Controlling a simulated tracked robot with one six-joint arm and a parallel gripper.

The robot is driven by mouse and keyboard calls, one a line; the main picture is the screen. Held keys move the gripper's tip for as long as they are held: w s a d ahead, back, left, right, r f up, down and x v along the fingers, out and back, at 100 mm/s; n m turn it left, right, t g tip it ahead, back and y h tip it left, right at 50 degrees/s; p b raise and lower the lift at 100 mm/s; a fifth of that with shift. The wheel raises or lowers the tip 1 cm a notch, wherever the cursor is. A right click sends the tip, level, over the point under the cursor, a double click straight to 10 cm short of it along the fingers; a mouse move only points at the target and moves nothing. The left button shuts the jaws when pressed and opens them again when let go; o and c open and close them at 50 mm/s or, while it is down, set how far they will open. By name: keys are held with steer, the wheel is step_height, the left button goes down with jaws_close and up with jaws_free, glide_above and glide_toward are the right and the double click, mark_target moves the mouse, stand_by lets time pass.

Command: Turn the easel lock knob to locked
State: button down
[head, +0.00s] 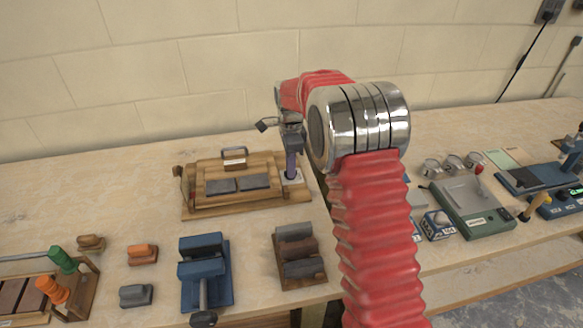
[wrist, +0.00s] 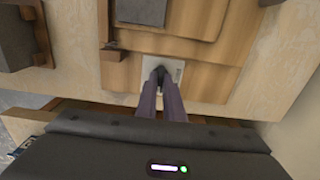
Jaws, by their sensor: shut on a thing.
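The wooden easel (head: 240,203) lies on the bench with two dark slabs on it and a metal handle at its back. At its right end is a pale square plate (head: 297,181), which also shows in the wrist view (wrist: 178,66). My gripper (head: 291,176) points down at this plate. In the wrist view its purple-grey fingers (wrist: 160,76) are shut on the small dark lock knob (wrist: 159,71), at the plate's middle. The fingers hide most of the knob, so I cannot tell which way it is turned.
In front of the easel stand a blue vise (head: 203,262) and a wooden block holder (head: 298,255). Small blocks and a rack with green and orange handles are at the left. A grey-green scale (head: 468,207) and several small tins are at the right. The bench left of the easel is clear.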

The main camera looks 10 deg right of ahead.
steer(key=shift+a, duration=0.1)
stand_by(0.3)
steer(key=c, duration=1.9)
jaws_free()
steer(key=shift+o, duration=0.2)
step_height(320, 180, up, 14)
steer(key=shift+f, duration=0.15)
